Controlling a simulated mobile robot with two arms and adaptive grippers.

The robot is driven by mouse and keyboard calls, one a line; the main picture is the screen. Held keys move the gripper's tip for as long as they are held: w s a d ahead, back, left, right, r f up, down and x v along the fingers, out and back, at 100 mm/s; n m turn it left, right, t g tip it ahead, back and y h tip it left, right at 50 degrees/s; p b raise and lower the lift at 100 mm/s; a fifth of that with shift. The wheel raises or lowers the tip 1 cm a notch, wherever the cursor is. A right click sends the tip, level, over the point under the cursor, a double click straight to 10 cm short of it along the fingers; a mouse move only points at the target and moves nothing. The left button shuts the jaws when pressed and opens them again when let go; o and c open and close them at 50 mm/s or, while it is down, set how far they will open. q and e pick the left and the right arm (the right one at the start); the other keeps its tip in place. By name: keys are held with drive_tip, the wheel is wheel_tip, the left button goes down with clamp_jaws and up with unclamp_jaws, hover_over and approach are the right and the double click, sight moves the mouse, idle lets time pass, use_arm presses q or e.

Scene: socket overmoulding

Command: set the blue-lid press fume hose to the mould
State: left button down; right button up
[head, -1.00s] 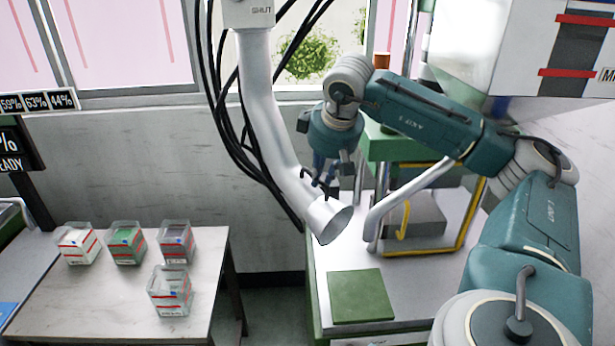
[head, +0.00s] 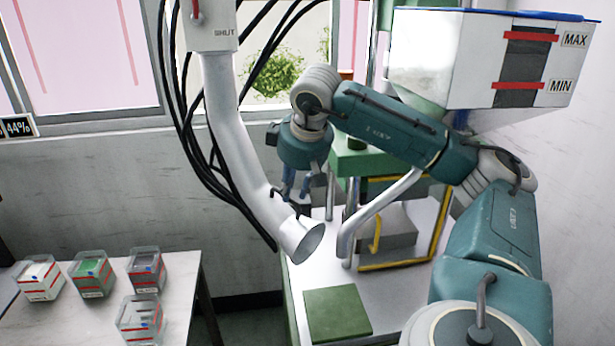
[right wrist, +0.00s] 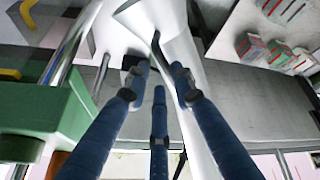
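The fume hose (head: 235,140) is a white bent pipe hanging from a box above, its flared mouth (head: 303,240) pointing down toward the bench. The blue-lid press has a hopper (head: 430,62) at upper right. A grey block (head: 388,232) sits inside its yellow frame; I cannot tell whether it is the mould. My right gripper (head: 296,196) points down beside the hose just above its mouth. In the right wrist view its blue fingers (right wrist: 157,80) stand apart around a dark handle (right wrist: 156,48) on the hose (right wrist: 178,50). A firm hold is not visible. My left gripper is out of view.
A green plate (head: 337,313) lies on the press bench (head: 300,285) below the hose mouth. A slanted metal pipe (head: 385,205) stands right of the mouth. Black cables (head: 185,150) hang behind the hose. A table (head: 182,300) at left holds several small boxes (head: 92,274).

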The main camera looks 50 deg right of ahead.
drive_tip(key=shift+v, duration=0.95)
drive_tip(key=s+a, duration=0.6)
drive_tip(key=s, duration=0.4)
drive_tip(key=shift+s+f, duration=0.15)
